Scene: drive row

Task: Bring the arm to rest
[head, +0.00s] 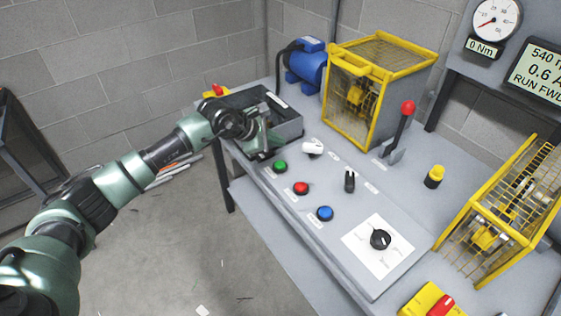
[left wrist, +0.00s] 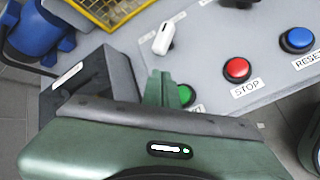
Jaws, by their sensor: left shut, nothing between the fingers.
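My left arm reaches in from the left of the head view. Its gripper (head: 262,148) is shut and empty, above the edge of the sloped control panel (head: 335,250), close to the dark open-topped box (head: 287,125) and the green button (head: 280,167). In the left wrist view the shut fingers (left wrist: 162,88) partly cover the green button (left wrist: 186,95). Whether they touch anything I cannot tell. My right gripper is in neither view.
The panel carries a white switch (head: 312,148), a red button (head: 301,188), a blue button (head: 325,213) and black knobs (head: 380,239). Open floor (head: 190,235) lies left.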

